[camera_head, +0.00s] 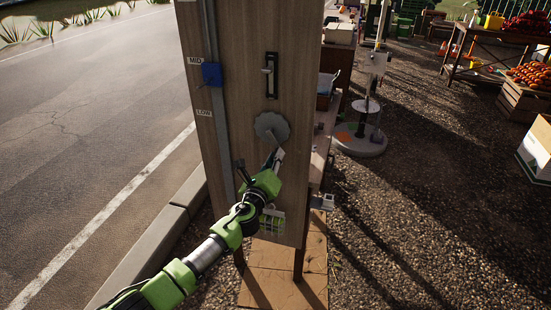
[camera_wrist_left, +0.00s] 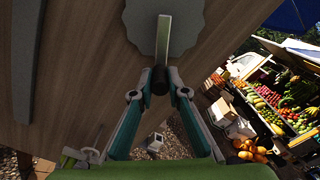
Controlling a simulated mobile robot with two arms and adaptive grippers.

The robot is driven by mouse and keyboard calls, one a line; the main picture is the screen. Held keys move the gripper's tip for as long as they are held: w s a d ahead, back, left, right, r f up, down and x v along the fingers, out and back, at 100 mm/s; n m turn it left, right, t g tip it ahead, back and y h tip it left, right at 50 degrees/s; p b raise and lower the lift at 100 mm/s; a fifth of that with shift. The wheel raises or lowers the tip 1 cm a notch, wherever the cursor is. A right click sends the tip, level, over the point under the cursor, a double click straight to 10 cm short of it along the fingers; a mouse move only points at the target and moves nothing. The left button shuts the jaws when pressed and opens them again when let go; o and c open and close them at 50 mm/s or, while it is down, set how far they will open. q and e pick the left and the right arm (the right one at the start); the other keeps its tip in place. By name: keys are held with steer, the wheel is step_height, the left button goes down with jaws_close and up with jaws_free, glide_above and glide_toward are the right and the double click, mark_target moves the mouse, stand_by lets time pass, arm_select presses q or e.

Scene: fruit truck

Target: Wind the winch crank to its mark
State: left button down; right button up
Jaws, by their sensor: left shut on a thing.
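The winch's grey round disc (camera_head: 271,128) is on the upright wooden panel (camera_head: 235,110). In the left wrist view, its pale crank arm (camera_wrist_left: 163,38) points down to a dark grip (camera_wrist_left: 159,82). My left gripper (camera_head: 277,158) is shut on that grip, with a fingertip on each side; it also shows in the left wrist view (camera_wrist_left: 159,78). In the head view the gripper hides most of the crank. A blue slider (camera_head: 212,75) sits on the vertical rail, just below and right of the MID label (camera_head: 195,61). The LOW label (camera_head: 204,113) is lower down.
A dark slotted plate with a small lever (camera_head: 269,73) is above the disc. A post on a round base (camera_head: 360,140) stands right of the panel. Fruit tables (camera_head: 490,38) and a crate (camera_head: 518,102) are farther right. Open road lies left, beyond the curb (camera_head: 150,240).

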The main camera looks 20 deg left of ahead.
arm_select(q)
steer(key=shift+f, duration=0.1)
steer(key=c, duration=2)
jaws_free()
steer(key=shift+o, duration=0.2)
steer(key=shift+s, duration=0.1)
steer(key=s, duration=1.1)
steer(key=shift+s+a, duration=0.2)
steer(key=shift+s, duration=0.2)
